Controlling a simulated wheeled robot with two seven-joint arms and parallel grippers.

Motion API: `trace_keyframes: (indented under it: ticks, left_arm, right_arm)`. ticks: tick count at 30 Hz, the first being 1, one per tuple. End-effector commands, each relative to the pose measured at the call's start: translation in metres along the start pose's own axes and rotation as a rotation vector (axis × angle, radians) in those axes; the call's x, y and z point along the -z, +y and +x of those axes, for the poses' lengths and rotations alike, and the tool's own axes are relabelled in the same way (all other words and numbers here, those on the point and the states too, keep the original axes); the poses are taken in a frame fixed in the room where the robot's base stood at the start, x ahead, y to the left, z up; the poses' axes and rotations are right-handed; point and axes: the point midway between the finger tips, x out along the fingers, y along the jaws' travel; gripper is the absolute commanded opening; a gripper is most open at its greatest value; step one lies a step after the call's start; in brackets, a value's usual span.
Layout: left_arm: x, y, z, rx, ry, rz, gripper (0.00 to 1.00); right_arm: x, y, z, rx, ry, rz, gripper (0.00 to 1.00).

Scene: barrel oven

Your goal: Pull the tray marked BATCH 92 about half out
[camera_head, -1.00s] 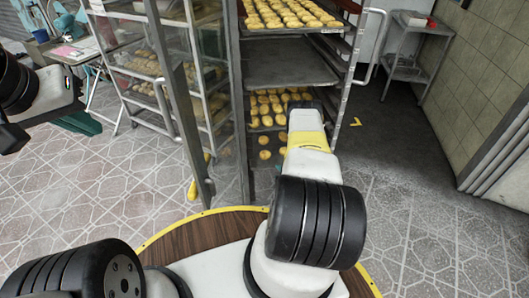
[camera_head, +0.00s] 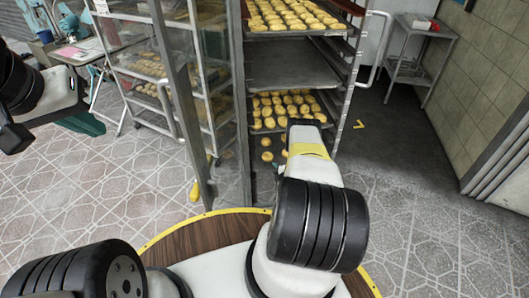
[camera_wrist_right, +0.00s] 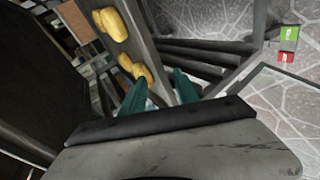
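In the head view the oven rack holds several trays, and no BATCH 92 marking is legible. A tray of yellow buns (camera_head: 287,103) is at mid height, just beyond my right wrist.
A full tray of buns (camera_head: 290,14) sits above, with an empty dark tray (camera_head: 290,66) beneath it. A glazed door and rack (camera_head: 170,80) stand to the left. A metal side table (camera_head: 415,50) is at right. The tiled floor (camera_head: 420,230) is open.

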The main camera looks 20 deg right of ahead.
Motion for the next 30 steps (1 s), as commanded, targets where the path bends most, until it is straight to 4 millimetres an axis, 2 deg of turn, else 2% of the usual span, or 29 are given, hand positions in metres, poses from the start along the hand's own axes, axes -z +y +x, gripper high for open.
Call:
trace_keyframes:
  ticks: [8, 12, 14, 30]
  left_arm:
    - [0.0, 0.0, 0.0, 0.0, 0.0, 0.0, 0.0]
    - [0.0, 0.0, 0.0, 0.0, 0.0, 0.0, 0.0]
    - [0.0, 0.0, 0.0, 0.0, 0.0, 0.0, 0.0]
    - [0.0, 0.0, 0.0, 0.0, 0.0, 0.0, 0.0]
  right_arm:
    - [0.0, 0.0, 0.0007, 0.0, 0.0, 0.0, 0.37]
    - [0.0, 0.0001, 0.0006, 0.0, 0.0, 0.0, 0.1]
    - [0.0, 0.0002, 0.0006, 0.0, 0.0, 0.0, 0.0]
    - [0.0001, 0.0, 0.0006, 0.0, 0.0, 0.001, 0.0]
